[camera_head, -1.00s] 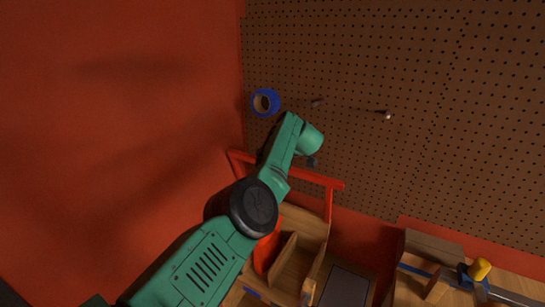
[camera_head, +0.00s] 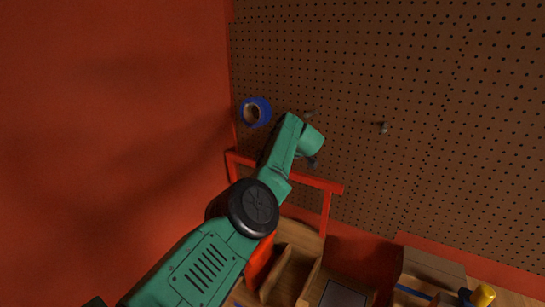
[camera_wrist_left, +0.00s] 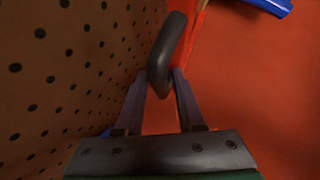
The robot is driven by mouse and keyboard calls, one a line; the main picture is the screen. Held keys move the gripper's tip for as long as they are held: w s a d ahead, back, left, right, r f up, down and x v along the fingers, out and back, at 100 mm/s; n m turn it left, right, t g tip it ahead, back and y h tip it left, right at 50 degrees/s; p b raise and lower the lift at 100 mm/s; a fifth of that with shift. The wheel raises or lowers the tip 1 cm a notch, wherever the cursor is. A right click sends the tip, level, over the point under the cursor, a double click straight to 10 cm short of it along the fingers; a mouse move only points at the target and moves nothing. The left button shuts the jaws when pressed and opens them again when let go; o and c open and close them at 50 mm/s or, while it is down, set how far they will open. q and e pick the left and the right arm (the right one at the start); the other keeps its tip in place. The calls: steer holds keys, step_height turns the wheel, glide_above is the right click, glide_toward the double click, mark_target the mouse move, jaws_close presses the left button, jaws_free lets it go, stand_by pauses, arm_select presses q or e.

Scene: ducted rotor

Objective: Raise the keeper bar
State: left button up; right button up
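The keeper bar (camera_head: 318,183) is a red bar that runs slantwise in front of the pegboard, above a wooden bin, with a red upright at its right end. My left arm crosses in front of its middle. In the left wrist view a dark, rounded handle-like piece (camera_wrist_left: 170,45) lies before a red strip. The two fingers of my left gripper (camera_wrist_left: 161,78) close on this piece from both sides. In the head view the left gripper is mostly hidden behind my wrist. My right gripper is in neither view.
A pegboard (camera_head: 430,70) fills the back, with a blue tape roll (camera_head: 254,112) and pegs (camera_head: 383,128). A wooden bin (camera_head: 290,270) with dividers is below the bar. A wooden box (camera_head: 430,264) stands at lower right. A red wall (camera_head: 100,120) is at left.

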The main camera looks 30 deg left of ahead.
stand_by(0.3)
arm_select(q)
steer(key=p+v, duration=0.1)
steer(key=v, duration=1.3)
steer(key=shift+s+d, duration=0.15)
steer(key=shift+d, duration=0.1)
steer(key=shift+r, duration=0.1)
